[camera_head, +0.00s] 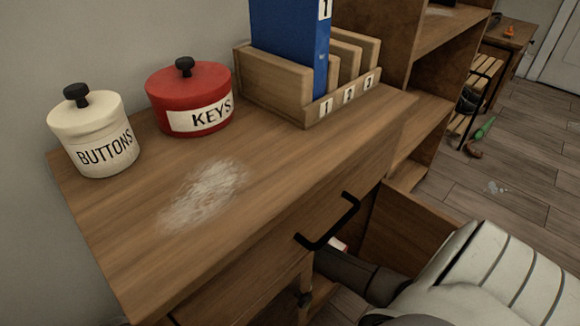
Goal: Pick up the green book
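I see no green book in this view. A blue book (288,38) stands upright in a wooden slotted holder (262,82) with numbered labels on its front, at the back of the cabinet top. The other slots look empty. My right arm comes in from the lower right, and its dark end (362,277) reaches in below the cabinet top, beside the black handle. The fingers of my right gripper are hidden, so I cannot tell whether it holds anything. My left gripper is not in view.
A white BUTTONS jar (97,130) and a red KEYS jar (190,95) stand on the wooden cabinet (150,255). Its front middle is clear apart from a pale smudge. A black handle (328,225) projects from its front. Open shelves (425,105) stand at the right.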

